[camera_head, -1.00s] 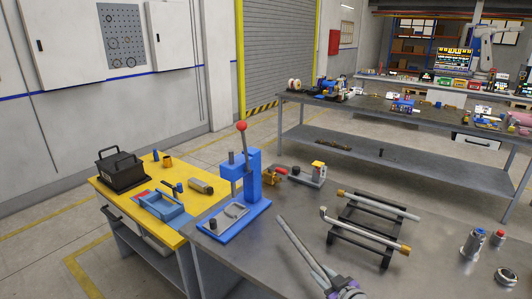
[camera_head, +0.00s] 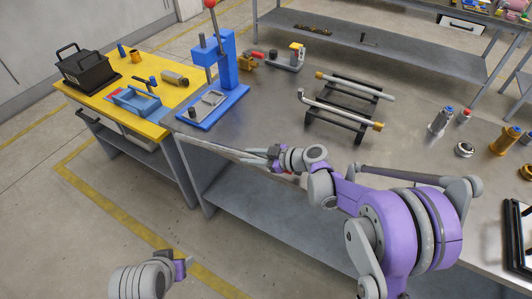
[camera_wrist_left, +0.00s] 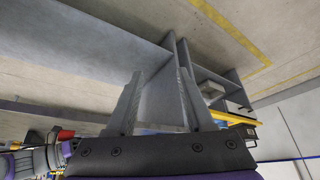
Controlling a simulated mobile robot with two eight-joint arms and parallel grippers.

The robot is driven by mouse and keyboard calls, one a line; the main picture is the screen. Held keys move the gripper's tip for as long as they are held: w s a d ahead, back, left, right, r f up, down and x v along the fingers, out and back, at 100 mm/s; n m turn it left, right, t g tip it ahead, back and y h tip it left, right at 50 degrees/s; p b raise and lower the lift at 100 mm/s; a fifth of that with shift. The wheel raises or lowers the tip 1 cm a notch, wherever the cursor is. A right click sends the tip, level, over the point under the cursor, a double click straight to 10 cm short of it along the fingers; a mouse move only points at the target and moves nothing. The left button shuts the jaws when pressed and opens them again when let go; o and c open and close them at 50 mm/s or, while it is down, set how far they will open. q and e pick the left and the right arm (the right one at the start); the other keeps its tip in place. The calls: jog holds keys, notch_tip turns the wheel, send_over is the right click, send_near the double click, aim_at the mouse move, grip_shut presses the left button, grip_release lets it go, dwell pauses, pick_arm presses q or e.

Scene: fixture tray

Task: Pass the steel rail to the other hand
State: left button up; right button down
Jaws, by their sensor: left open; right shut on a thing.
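The steel rail (camera_head: 222,149) is a long, thin grey bar. It extends left from my right gripper (camera_head: 263,156), over the front edge of the steel table. My right gripper is shut on the rail near its right end. My left gripper (camera_head: 184,266) is low at the bottom left of the head view, over the floor and well apart from the rail. In the left wrist view its two fingers (camera_wrist_left: 161,74) are spread, with nothing between them. I cannot make out the rail in that view.
The steel table (camera_head: 290,95) holds a blue press (camera_head: 228,72) at its left end and a black rack (camera_head: 348,122) with pipes farther right. A yellow-topped bench (camera_head: 125,80) with a black toolbox (camera_head: 85,68) adjoins at left. Floor is open between the left gripper and the benches.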

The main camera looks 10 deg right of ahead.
pick_arm(q)
jog(key=shift+o, duration=0.7)
jog(key=shift+w+r, duration=0.15)
pick_arm(e)
jog(key=shift+a, duration=0.2)
pick_arm(q)
notch_tip(320, 180, up, 12)
jog(key=n+g+y, duration=0.1)
jog(key=n+y, duration=0.2)
jog(key=n, duration=1)
send_over(237, 151)
jog(key=s+d, duration=0.3)
jog(key=s, duration=0.1)
jog(key=x, duration=1.2)
jog(key=shift+s, duration=0.2)
